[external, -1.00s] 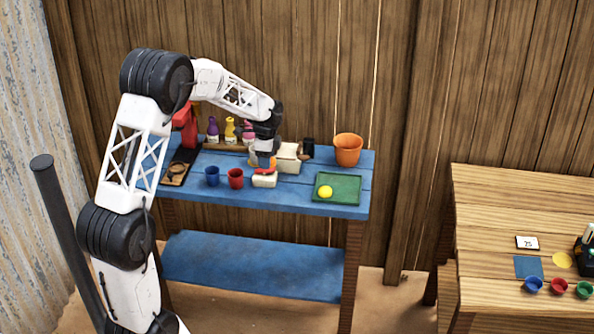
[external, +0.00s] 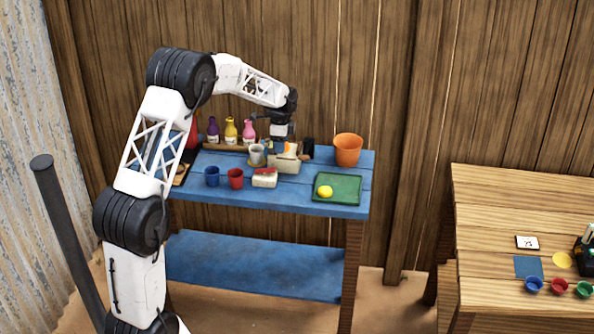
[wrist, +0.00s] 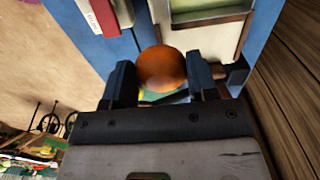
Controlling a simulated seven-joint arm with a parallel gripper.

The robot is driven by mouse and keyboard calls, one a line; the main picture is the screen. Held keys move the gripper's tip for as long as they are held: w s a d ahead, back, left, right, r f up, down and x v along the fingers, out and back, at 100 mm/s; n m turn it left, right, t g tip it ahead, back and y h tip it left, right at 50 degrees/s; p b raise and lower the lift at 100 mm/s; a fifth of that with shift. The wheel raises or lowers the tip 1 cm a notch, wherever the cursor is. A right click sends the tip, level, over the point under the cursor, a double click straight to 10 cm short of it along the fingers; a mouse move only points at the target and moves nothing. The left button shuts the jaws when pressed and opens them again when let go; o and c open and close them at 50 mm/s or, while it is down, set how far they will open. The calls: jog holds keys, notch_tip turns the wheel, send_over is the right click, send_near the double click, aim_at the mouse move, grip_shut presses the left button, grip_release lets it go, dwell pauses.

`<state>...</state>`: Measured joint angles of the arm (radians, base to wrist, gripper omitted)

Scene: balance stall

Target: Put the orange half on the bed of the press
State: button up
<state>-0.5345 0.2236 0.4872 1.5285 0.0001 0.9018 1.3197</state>
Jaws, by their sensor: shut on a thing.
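My gripper (external: 285,146) is shut on the orange half (wrist: 162,68), which sits between the two fingers in the wrist view. In the external view a small orange patch (external: 291,150) shows at the fingertips, just above a cream box (external: 284,165) near the middle of the blue table. Whether it touches the box I cannot tell. The red press (external: 193,134) stands at the table's left end, mostly hidden behind my arm. Only a sliver of the dark board beside it shows, and its bed cannot be made out.
A grey cup (external: 257,153) stands left of the gripper. A small cream box with a red top (external: 264,178), a red cup (external: 236,178) and a blue cup (external: 212,176) stand in front. Bottles (external: 231,130) line the back. A green tray (external: 350,184) and orange bucket (external: 348,149) are right.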

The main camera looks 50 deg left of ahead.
aim_at(288, 144)
jog(key=shift+w+a+f, duration=0.1)
jog(key=shift+w+a, duration=0.35)
jog(key=shift+w, duration=0.3)
jog(key=shift+w+a+f, duration=0.1)
jog(key=shift+w+a, duration=0.3)
jog(key=shift+w, duration=0.35)
jog(key=shift+w+a+f, duration=0.1)
jog(key=shift+w+a, duration=0.35)
jog(key=shift+w, duration=0.3)
jog(key=shift+f, duration=1.7)
jog(key=shift+f, duration=0.15)
jog(key=o, duration=0.9)
notch_tip(288, 144, up, 12)
